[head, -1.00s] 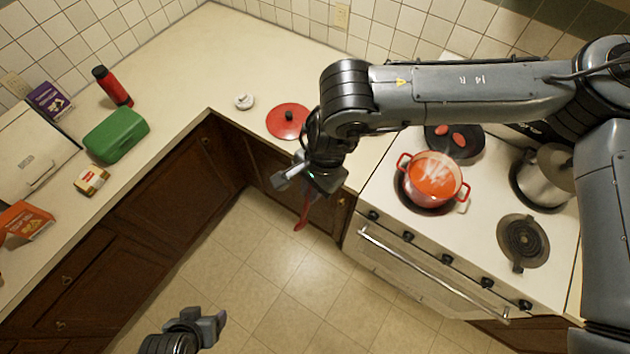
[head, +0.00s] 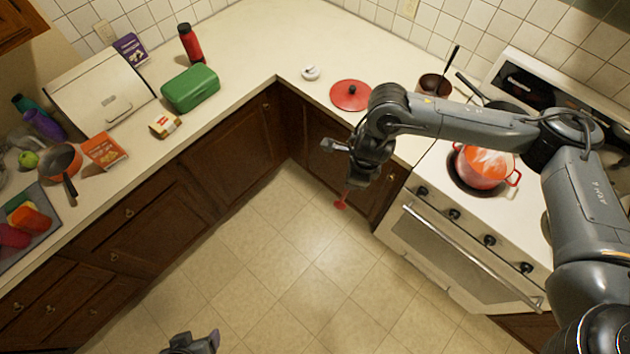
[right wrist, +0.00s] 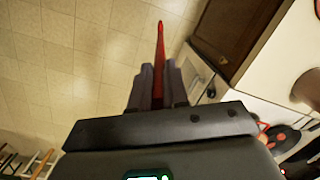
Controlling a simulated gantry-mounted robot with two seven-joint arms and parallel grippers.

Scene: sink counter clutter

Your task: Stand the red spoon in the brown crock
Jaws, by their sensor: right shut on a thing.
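The red spoon (head: 341,201) hangs from my right gripper (head: 356,172), which is in front of the counter edge with floor below. In the right wrist view the fingers (right wrist: 158,88) are shut on the red spoon (right wrist: 160,45), which points out beyond them. The brown crock (head: 434,85) stands on the counter at the back, left of the stove, with a dark-handled utensil in it. It is up and to the right of my right gripper, partly behind my right arm. My left gripper (head: 196,343) is cut off at the bottom edge; its jaws are unclear.
A red lid (head: 350,96) and a small white object (head: 311,73) lie on the counter left of the crock. A red pot (head: 484,168) and a dark pan are on the stove (head: 450,225). A green box (head: 190,89) and red bottle (head: 189,43) stand further left.

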